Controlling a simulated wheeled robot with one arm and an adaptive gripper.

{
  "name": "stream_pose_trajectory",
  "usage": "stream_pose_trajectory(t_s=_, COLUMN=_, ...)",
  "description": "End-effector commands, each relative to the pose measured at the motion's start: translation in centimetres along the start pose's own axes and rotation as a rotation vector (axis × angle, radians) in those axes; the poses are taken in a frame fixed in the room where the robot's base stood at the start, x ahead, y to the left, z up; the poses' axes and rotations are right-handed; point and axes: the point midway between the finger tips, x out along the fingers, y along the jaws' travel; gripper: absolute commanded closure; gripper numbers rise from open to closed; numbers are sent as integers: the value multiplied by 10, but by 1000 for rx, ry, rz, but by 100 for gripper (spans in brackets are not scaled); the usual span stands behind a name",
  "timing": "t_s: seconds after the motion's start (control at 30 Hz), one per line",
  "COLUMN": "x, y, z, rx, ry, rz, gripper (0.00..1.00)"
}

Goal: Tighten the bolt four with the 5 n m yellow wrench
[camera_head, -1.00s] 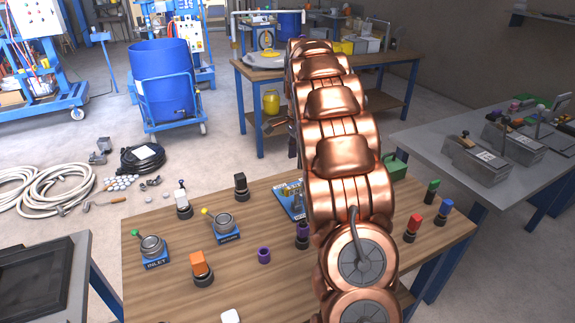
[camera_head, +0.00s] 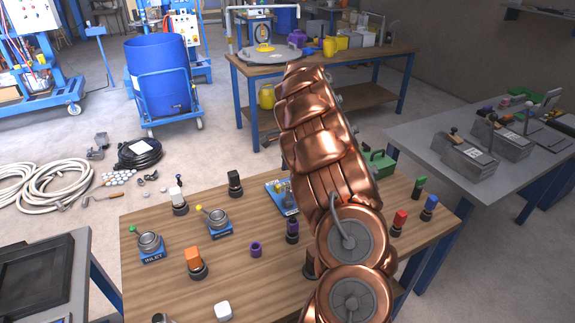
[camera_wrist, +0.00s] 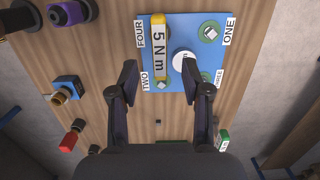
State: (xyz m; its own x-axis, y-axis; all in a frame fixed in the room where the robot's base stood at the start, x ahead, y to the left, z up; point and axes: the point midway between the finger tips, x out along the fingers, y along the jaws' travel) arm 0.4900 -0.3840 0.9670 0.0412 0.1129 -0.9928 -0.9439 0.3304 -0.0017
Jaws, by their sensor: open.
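The blue plate (camera_wrist: 208,68) has corner labels ONE, TWO, THREE and FOUR in the wrist view; part of it also shows beside my arm in the head view (camera_head: 281,198). The yellow wrench (camera_wrist: 158,20), with a white "5 N m" label, lies along the plate's left side between FOUR and TWO. Bolt four is not distinguishable beside its label; the wrench's end covers that area. A silver bolt head (camera_wrist: 161,85) shows near TWO and another (camera_wrist: 209,32) near ONE. My gripper (camera_wrist: 160,76) is open and empty, its fingertips either side of the wrench's lower end.
A round white part (camera_wrist: 183,60) sits mid-plate. Purple (camera_wrist: 68,13), blue (camera_wrist: 67,87) and red (camera_wrist: 72,135) knobbed parts stand left of the plate in the wrist view. A green case (camera_head: 377,168) is right of my arm.

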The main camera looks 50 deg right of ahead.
Motion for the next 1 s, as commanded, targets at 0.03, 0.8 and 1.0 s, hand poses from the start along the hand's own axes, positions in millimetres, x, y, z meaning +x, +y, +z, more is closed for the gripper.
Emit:
stream_pose_trajectory(t_s=0.03, x=5, y=2, z=0, rx=2, ry=-2, rz=5, gripper=52)
stream_pose_trajectory(t_s=0.8, x=66, y=0, z=1, rx=-1, ry=-1, rz=1, gripper=52)
stream_pose_trajectory(t_s=1.0, x=66, y=0, z=1, rx=-1, ry=-1, rz=1, gripper=65)
